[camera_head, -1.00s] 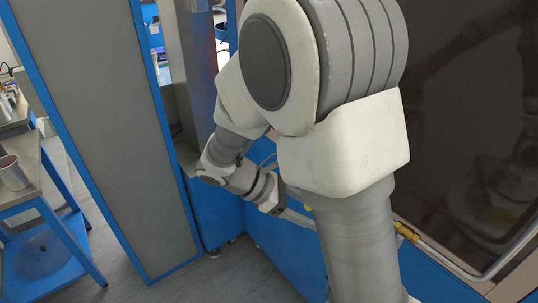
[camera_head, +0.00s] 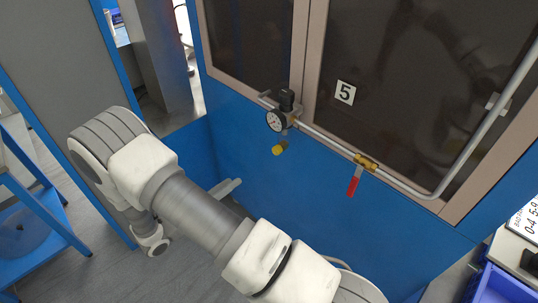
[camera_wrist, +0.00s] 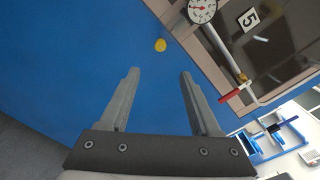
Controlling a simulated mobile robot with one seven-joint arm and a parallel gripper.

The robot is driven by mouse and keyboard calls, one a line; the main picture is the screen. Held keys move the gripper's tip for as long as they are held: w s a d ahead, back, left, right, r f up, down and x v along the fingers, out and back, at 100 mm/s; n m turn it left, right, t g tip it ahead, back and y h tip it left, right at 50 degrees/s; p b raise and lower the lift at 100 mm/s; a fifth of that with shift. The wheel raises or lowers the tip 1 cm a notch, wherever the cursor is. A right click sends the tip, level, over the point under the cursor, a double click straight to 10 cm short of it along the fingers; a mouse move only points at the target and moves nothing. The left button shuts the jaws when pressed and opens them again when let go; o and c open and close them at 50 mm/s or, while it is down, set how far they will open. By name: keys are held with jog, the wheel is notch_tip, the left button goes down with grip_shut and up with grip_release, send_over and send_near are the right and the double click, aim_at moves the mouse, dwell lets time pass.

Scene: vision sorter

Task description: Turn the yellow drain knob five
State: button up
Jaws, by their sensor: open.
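The yellow drain knob (camera_head: 280,148) sits on the blue panel, just below the round pressure gauge (camera_head: 276,120). In the wrist view the yellow knob (camera_wrist: 160,45) shows ahead of my gripper (camera_wrist: 158,74), beyond the fingertips and near the middle between them. My gripper is open with nothing between its fingers, apart from the knob. In the head view my arm reaches down at the left and its gripper cannot be made out. A label with the number 5 (camera_head: 345,93) is on the dark window, up and right of the knob.
A metal pipe (camera_head: 402,184) runs right from the gauge. On it is a brass valve with a red lever (camera_head: 353,186). A blue bin (camera_head: 503,288) stands at the lower right. A blue-framed table (camera_head: 38,205) stands at the left.

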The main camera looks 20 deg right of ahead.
aim_at(274, 152)
jog(key=p+x, duration=0.1)
jog(key=x, duration=1.5)
jog(key=shift+w+d, duration=0.1)
jog(key=shift+d, duration=0.3)
grip_shut()
